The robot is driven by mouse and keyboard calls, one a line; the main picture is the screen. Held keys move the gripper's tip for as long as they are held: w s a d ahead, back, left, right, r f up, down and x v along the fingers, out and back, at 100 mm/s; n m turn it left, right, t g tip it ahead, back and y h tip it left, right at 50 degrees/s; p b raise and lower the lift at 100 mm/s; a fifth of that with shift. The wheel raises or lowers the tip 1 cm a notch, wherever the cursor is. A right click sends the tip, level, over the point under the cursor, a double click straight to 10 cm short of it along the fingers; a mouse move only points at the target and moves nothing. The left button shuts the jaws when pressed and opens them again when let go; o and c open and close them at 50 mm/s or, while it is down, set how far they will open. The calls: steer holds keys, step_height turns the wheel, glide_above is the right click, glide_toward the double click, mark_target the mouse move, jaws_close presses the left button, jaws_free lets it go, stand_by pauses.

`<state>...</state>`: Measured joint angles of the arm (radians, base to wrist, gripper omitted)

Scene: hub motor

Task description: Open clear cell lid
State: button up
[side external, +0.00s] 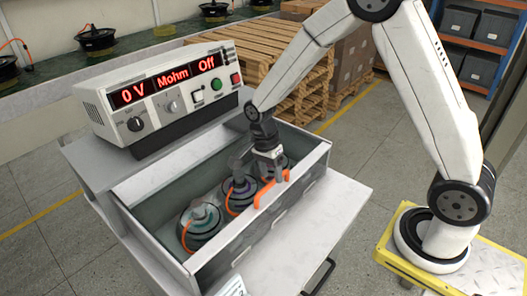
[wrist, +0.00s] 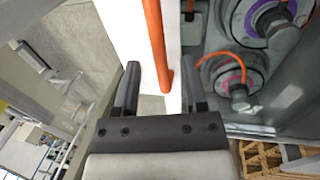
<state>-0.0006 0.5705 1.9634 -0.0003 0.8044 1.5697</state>
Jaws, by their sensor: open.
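The cell is a grey open-looking box (side external: 160,212) with hub motors inside, one of them (side external: 200,222) near its left end. My gripper (side external: 272,178) is directly above the handle, pointing down. In the wrist view my gripper (wrist: 164,76) is open. The orange handle (wrist: 154,40) runs between its two fingers in the picture, its near end close to the fingertips. I cannot tell whether a finger touches it. Nothing is held.
A tester (side external: 165,92) showing "0 V", "Mohm" and "Off" stands behind the cell. A bare pale worktop (side external: 305,235) lies in front of the cell. Wooden pallets (side external: 295,90) and boxes stand farther back. In the wrist view, motors (wrist: 235,80) with orange cables are at right.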

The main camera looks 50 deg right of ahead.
steer(key=shift+s+f, duration=0.15)
steer(key=shift+f, duration=0.6)
jaws_close()
stand_by(1.0)
